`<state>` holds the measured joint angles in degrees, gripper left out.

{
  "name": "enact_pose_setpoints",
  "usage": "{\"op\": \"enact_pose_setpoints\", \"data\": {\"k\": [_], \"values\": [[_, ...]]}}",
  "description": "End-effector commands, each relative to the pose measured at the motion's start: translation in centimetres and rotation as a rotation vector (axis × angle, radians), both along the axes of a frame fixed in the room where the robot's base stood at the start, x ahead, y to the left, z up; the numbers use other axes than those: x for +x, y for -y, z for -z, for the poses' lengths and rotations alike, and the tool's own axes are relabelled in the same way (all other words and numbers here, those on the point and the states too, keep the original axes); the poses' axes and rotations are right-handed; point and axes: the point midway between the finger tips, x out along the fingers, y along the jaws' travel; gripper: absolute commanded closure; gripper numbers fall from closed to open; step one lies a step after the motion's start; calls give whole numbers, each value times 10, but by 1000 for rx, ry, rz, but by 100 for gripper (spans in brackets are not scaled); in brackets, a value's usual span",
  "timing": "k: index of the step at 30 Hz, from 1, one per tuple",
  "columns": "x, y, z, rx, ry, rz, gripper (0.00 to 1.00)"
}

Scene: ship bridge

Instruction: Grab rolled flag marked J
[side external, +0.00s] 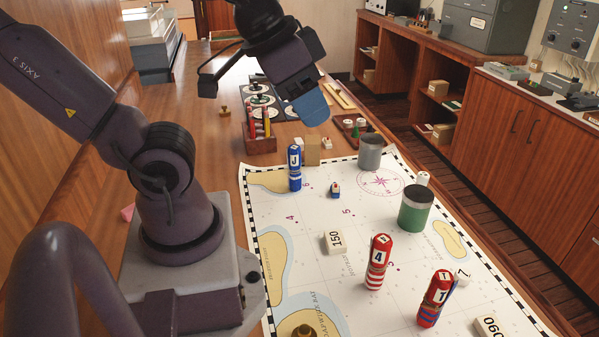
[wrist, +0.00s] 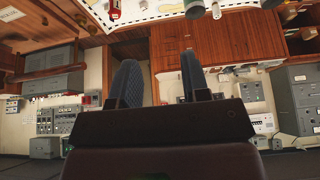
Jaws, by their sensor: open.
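The rolled flag marked J (side external: 294,170) is blue with a white label and stands upright near the chart's upper left edge in the side view. My gripper (side external: 312,105) is raised above the table, up and to the right of that flag in the side view, with a clear gap between them. In the wrist view my gripper (wrist: 160,78) has its two dark blue fingers apart with nothing between them. I cannot make out the J flag in the wrist view, which looks mostly toward the cabinets.
On the chart (side external: 300,215) stand a red flag marked 4 (side external: 377,265), a red and blue flag (side external: 434,300), a green can (side external: 415,210), a grey cup (side external: 370,153) and a 150 block (side external: 333,242). A tan block (side external: 312,150) and a wooden pencil holder (side external: 260,143) stand near the J flag.

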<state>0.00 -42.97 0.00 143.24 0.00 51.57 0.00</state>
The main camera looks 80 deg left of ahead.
Motion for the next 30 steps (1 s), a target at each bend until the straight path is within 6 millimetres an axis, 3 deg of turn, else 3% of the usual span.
{"op": "enact_pose_setpoints", "data": {"k": [14, 18, 26, 30], "values": [[0, 0, 0, 0, 0, 0, 57], [0, 0, 0, 0, 0, 0, 31], [0, 0, 0, 0, -2, 2, 31], [4, 1, 16, -2, -81, 7, 31]]}}
